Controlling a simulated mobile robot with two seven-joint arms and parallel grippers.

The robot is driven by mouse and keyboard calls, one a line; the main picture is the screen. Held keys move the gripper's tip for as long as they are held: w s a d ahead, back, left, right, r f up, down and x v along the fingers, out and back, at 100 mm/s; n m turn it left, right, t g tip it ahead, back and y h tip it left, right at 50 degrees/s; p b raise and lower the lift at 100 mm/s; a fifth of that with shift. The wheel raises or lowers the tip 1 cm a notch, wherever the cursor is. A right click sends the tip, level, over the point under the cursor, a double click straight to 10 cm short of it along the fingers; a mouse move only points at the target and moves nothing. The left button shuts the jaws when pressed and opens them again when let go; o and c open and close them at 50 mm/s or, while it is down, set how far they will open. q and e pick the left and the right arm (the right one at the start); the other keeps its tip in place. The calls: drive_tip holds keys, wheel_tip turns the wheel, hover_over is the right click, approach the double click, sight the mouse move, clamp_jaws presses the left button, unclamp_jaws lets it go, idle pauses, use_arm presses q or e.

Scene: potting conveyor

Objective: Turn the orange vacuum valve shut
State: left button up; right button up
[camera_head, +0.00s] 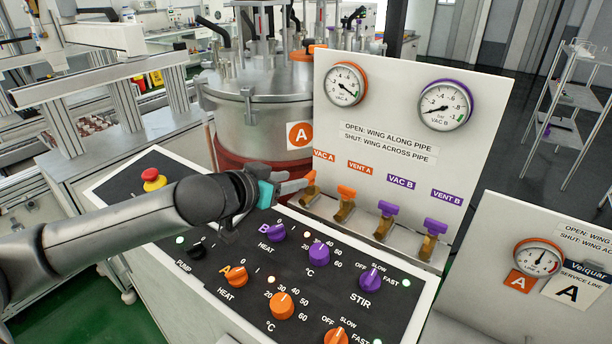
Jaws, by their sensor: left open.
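The orange VAC A valve (311,179) is the leftmost of the valves along the foot of the white gauge panel (390,75). Its small wing stands on a brass body and looks lined up with the pipe. My left gripper (294,187) reaches in from the left, its fingers pointing at this valve. The gripper is open, and its tips are at or just beside the wing; I cannot tell whether they touch it. The orange-rimmed VAC A gauge (345,84) is above. My right gripper is not in view.
The orange VENT A valve (347,191) is close on the right, then the purple VAC B (388,208) and VENT B (435,226) valves. A black control panel (205,285) with knobs lies below my arm. A steel vessel (262,115) stands behind.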

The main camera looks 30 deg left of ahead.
sight(306, 177)
use_arm(q)
drive_tip(key=shift+x, duration=3.2)
drive_tip(key=shift+c, duration=0.4)
clamp_jaws()
